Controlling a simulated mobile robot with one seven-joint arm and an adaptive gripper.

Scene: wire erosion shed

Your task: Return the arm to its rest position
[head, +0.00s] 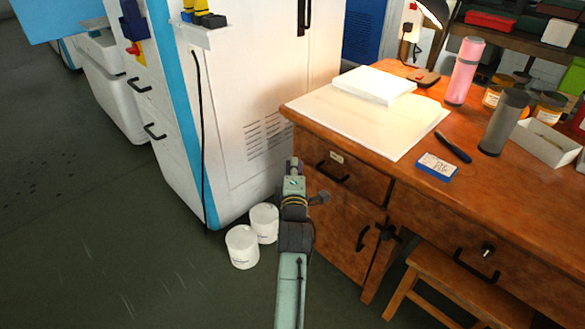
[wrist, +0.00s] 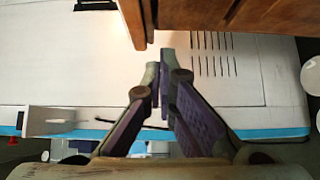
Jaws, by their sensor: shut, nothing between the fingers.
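My arm (head: 292,265) reaches forward from the bottom of the head view, in front of the wooden desk's drawer side. In the head view my gripper is mostly hidden behind my own wrist. In the wrist view my gripper (wrist: 159,68) shows with its two fingertips close together and nothing between them. It is beside the edge of the wooden desk (wrist: 205,14), which enters from the top. Beyond the fingers is the white cabinet (wrist: 70,68) with its slotted vent. I cannot tell whether the fingertips touch the desk.
The wooden desk (head: 345,225) stands right of my arm, bearing paper, a pink bottle (head: 464,71), a grey bottle (head: 503,122) and a blue box (head: 437,167). Two white tubs (head: 242,247) stand left of my arm. A stool (head: 450,283) is under the desk. Floor at left is clear.

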